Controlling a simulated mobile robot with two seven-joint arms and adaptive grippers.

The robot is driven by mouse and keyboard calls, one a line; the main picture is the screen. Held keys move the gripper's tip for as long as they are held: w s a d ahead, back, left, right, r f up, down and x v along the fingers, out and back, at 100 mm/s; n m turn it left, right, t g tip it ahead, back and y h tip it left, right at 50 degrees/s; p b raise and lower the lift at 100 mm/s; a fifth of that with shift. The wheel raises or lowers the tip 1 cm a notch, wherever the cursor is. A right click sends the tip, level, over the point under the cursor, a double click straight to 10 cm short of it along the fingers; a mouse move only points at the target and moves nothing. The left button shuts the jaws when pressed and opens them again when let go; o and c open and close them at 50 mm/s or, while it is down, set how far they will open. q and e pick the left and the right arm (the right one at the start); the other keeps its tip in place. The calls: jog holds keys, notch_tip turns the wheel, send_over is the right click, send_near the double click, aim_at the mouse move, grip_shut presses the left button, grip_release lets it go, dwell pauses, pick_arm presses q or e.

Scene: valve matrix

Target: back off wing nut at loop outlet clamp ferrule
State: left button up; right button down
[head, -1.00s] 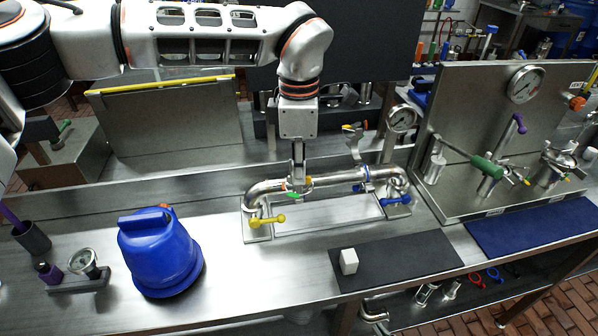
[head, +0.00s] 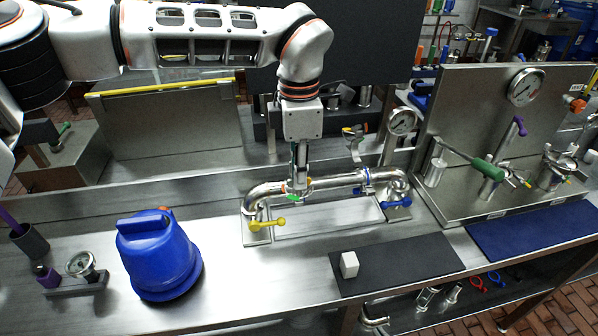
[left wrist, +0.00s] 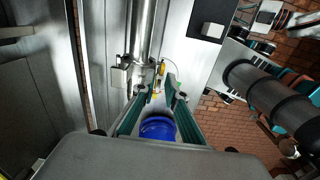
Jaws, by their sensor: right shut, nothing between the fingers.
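A steel pipe loop (head: 335,181) lies on the bench, with a yellow lever valve (head: 267,224) at its left end and a blue lever valve (head: 396,203) at its right end. A clamp with orange and green parts (head: 293,198) sits on the pipe near the left bend; its wing nut is too small to make out. My left gripper (head: 301,180) points down over this clamp, its tips close to it; contact cannot be told. In the left wrist view its green fingers (left wrist: 159,97) stand apart beside the pipe (left wrist: 142,35). My right gripper does not show.
A blue jug (head: 157,255) stands left of the loop. A black mat (head: 405,265) with a white cube (head: 349,263) lies in front. A gauge (head: 402,121) rises behind the right end, and a steel valve panel (head: 485,110) stands at right.

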pick_arm(q)
notch_tip(320, 180, up, 12)
dwell(0.9)
jog(key=shift+s, duration=0.1)
